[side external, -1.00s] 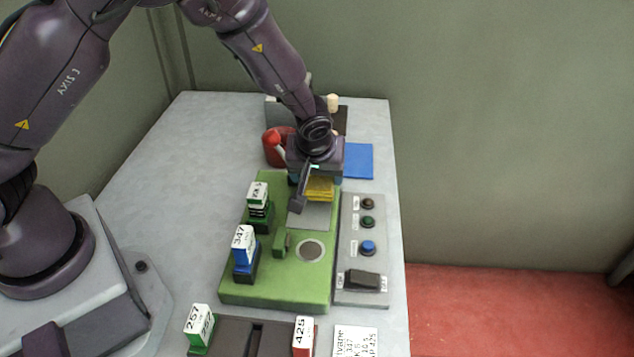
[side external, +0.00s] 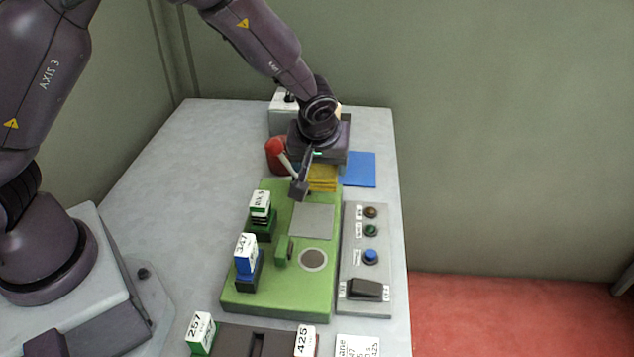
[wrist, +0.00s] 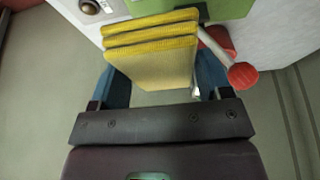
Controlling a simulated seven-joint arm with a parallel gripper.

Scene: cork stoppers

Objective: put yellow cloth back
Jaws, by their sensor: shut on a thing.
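The yellow cloth (side external: 322,178) is folded in layers. In the wrist view the cloth (wrist: 155,65) sits between the two blue fingers of my gripper (wrist: 163,78), which is shut on it. In the side view it hangs below my gripper at the far edge of the green board (side external: 240,290), beyond the grey square plate (side external: 312,221). The fingertips are mostly hidden in the side view, and I cannot tell whether the cloth touches the surface below.
A blue square (side external: 358,169) lies just right of the cloth. A red object (side external: 276,153) with a white stick is close on the left. Labelled blocks (side external: 246,255) stand on the board's left side. A grey button panel (side external: 352,270) lies to the right.

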